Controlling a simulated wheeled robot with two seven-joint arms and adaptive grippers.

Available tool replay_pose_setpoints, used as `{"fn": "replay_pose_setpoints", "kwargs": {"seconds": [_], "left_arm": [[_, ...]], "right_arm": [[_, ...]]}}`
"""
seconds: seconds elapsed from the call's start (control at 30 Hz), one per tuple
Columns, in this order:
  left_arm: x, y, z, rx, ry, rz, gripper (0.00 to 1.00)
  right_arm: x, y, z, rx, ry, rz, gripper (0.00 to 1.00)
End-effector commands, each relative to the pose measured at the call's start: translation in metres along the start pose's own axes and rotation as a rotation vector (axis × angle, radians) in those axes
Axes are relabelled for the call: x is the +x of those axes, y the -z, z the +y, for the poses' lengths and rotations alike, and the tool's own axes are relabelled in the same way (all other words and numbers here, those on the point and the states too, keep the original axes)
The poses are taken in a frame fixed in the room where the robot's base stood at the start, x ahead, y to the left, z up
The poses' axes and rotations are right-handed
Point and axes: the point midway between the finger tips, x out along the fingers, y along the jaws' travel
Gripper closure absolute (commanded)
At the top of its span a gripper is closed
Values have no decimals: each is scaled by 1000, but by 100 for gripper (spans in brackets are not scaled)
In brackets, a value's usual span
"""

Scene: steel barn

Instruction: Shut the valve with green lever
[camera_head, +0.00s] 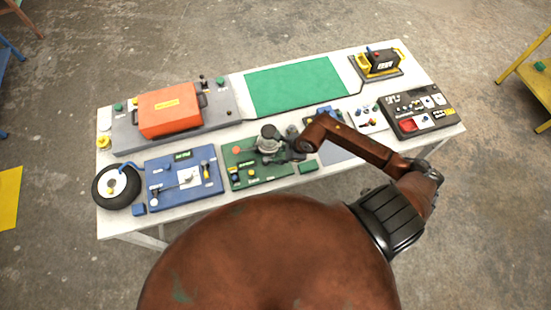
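A green board (235,177) with small fittings lies near the front middle of the white table. My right arm reaches in from the right, and its gripper (272,148) is over the upper right part of this board. The gripper hides what is under it, and its fingers are too small and dark to tell open from shut. I cannot make out a valve with a green lever for certain. A small green block (307,167) lies at the board's right edge. My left gripper is not in view.
On the white table (125,223), a blue board (160,193) and black wheel (103,190) stand left. An orange case (170,112) is behind them. A green mat (295,86) lies clear at the back. A black panel (425,122) and yellow-handled device (381,62) are right.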

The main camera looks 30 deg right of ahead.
Motion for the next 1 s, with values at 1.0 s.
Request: {"fn": "replay_pose_setpoints", "kwargs": {"seconds": [1.0], "left_arm": [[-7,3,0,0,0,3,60]], "right_arm": [[48,-1,0,2,0,-4,100]]}}
